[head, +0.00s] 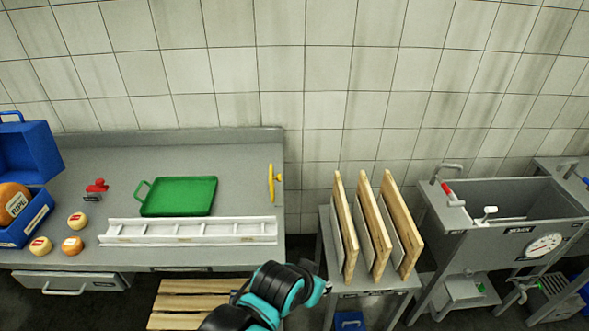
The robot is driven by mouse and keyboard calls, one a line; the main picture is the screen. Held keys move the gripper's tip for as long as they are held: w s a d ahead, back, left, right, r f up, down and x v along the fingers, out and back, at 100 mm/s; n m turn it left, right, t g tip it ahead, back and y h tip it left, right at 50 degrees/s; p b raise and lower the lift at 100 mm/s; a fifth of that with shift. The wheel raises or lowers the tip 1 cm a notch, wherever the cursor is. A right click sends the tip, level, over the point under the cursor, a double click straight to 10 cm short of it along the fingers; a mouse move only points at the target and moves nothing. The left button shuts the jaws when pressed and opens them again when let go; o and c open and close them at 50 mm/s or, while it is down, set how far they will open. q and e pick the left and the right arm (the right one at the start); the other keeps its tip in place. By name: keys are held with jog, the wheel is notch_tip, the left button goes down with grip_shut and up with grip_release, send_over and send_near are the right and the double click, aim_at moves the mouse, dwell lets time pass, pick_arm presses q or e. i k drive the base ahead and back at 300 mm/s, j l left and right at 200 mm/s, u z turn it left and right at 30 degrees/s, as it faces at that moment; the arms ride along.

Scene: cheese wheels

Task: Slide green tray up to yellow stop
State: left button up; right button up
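The green tray (180,196) lies flat on the grey worktop, with a handle on its left side. The yellow stop (271,183) stands near the worktop's right end, to the right of the tray. A clear gap of bare worktop separates the two. One of my arms, black and teal, shows at the bottom middle, in front of the worktop and away from the tray. No gripper can be made out in the head view.
A white slatted rack (190,232) lies along the front of the grey worktop (235,165), just before the tray. Small cheeses (77,220), a red-handled stamp (97,186) and a blue case (32,150) are at left. Upright boards (370,225) stand right.

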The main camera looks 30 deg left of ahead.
aim_at(187, 196)
jog(key=i+l+u, duration=0.2)
jog(key=u, duration=0.15)
jog(key=i+l+u, duration=0.2)
jog(key=l+u, duration=0.2)
jog(key=u, duration=0.9)
